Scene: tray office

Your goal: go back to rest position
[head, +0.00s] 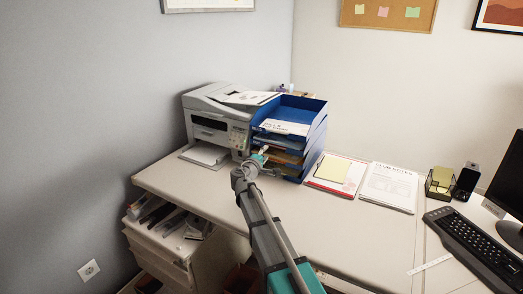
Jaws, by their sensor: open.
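My arm reaches from the bottom of the head view up to the desk (215,195). My gripper (265,149) is at the front of the blue stacked letter tray (316,134), close to its left front side. The gripper is small in the picture and partly hidden by the wrist. It is open, and I cannot make out anything held in it. Papers lie in the upper tray, and brownish contents show in a lower level. Whether the fingers touch the tray cannot be told.
A printer (212,118) stands left of the tray. Papers with a yellow pad (333,168), a clipboard sheet (389,185), a note holder (439,183), a speaker (466,181), a keyboard (472,243) and a monitor lie rightward. Front desk is mostly clear.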

